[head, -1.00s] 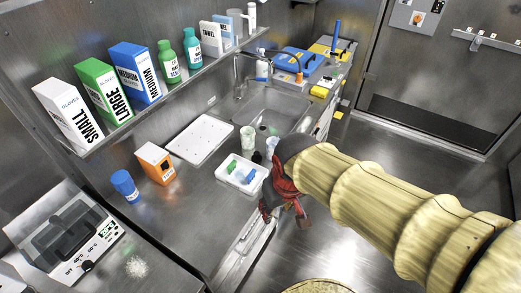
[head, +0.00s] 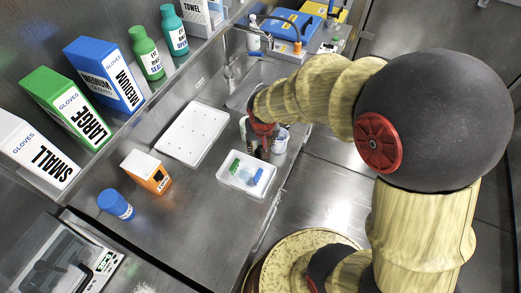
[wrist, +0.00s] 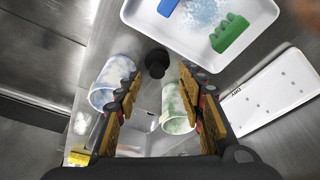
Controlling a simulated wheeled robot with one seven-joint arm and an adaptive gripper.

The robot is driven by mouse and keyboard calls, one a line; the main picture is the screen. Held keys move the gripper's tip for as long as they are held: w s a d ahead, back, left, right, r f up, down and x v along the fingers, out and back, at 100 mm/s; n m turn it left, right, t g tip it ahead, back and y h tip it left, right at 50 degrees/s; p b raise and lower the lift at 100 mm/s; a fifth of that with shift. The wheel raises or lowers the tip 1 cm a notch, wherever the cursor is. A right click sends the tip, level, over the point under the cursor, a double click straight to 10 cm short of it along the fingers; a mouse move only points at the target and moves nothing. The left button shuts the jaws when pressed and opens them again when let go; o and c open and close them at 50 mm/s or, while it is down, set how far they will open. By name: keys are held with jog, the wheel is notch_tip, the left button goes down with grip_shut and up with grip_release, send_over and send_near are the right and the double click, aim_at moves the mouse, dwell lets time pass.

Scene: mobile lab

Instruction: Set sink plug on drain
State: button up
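The black sink plug (wrist: 156,62) stands on the steel counter in the wrist view, between the fingertips in the picture and apart from both. My gripper (wrist: 159,77) is open and points down above it, with a finger on each side. In the head view my gripper (head: 260,142) is over the counter beside the cups and the plug is hidden behind it. The sink basin (head: 240,97) lies just beyond my gripper. Its drain is hidden by my arm in the head view.
Two speckled cups flank my fingers, a bluish one (wrist: 106,82) and a greenish one (wrist: 178,108). A white tray (head: 228,178) with blue and green pieces sits close by. A white perforated board (head: 188,135) lies to the left. A faucet (head: 229,66) rises behind the sink.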

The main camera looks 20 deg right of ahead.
aim_at(261, 147)
jog(key=x, duration=0.2)
jog(key=b+x, duration=0.2)
jog(key=x, duration=0.1)
jog(key=shift+w+d+f, duration=0.25)
jog(key=shift+w+d, duration=0.05)
jog(key=shift+w, duration=0.05)
jog(key=shift+r, duration=0.1)
jog(key=shift+c, duration=1.3)
grip_shut()
